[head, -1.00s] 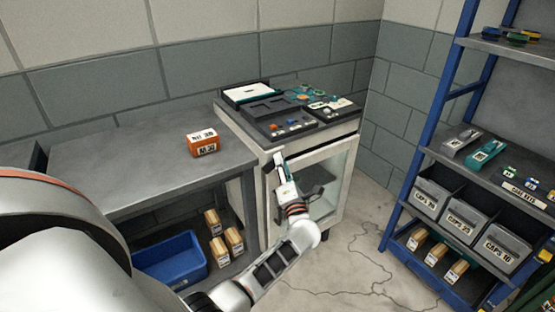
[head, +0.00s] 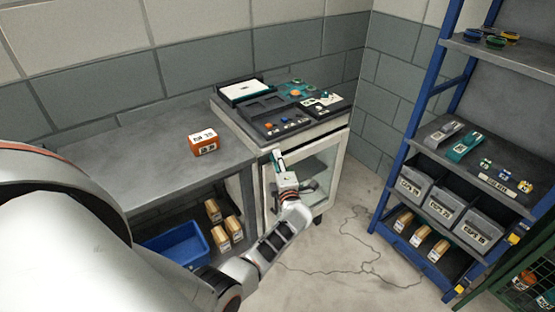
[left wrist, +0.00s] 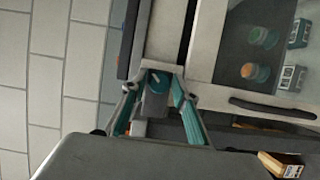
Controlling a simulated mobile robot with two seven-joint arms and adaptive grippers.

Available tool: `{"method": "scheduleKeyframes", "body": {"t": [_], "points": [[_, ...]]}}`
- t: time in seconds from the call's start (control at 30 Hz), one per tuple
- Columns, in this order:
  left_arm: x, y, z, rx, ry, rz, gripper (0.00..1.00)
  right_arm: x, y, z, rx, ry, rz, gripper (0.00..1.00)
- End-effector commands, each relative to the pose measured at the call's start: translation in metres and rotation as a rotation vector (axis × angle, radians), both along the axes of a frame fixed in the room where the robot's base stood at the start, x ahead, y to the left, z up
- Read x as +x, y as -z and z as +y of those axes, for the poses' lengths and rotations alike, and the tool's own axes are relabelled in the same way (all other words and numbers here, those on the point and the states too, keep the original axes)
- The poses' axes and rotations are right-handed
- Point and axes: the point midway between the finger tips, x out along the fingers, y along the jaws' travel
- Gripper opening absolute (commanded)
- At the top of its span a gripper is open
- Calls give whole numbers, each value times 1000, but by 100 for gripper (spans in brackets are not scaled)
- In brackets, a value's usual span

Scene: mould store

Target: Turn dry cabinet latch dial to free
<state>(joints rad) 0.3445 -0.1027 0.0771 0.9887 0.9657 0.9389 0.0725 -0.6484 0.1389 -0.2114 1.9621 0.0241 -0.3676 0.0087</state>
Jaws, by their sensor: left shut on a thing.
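The dry cabinet (head: 329,147) is a pale cabinet with a glass door, standing right of the grey bench. My left gripper (head: 277,158) is at the upper left of its front. The left wrist view shows the latch dial (left wrist: 158,80), a teal and grey round knob on the pale frame beside the door. My gripper's two teal-lined fingers (left wrist: 155,103) are either side of the dial and shut on it. The dial is hidden by my gripper in the head view, and I cannot read its setting. My right gripper is out of view.
A dark door handle (left wrist: 272,110) lies near the dial. Trays with small parts (head: 283,124) stand on the cabinet top. An orange box (head: 203,142) sits on the bench (head: 150,165), with a blue bin (head: 178,250) below. A blue shelf rack (head: 408,140) stands at right.

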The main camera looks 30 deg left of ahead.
Motion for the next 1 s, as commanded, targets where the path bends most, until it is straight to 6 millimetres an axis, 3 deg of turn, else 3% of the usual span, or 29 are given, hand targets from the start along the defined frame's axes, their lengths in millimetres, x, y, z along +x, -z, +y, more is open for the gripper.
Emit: {"method": "scheduleKeyframes", "body": {"t": [0.33, 0.37, 0.4, 0.77, 1.0], "points": [[-1, 2, -1, 1, 2, 6, 7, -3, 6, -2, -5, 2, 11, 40], [-1, 2, -1, 1, 2, 6, 34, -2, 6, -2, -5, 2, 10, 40], [-1, 2, -1, 1, 2, 6, 38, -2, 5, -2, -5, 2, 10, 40], [-2, 1, -2, 1, 1, 3, 38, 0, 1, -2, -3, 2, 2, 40], [-25, 2, -25, 0, 2, 4, 38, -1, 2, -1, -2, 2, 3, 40]]}}
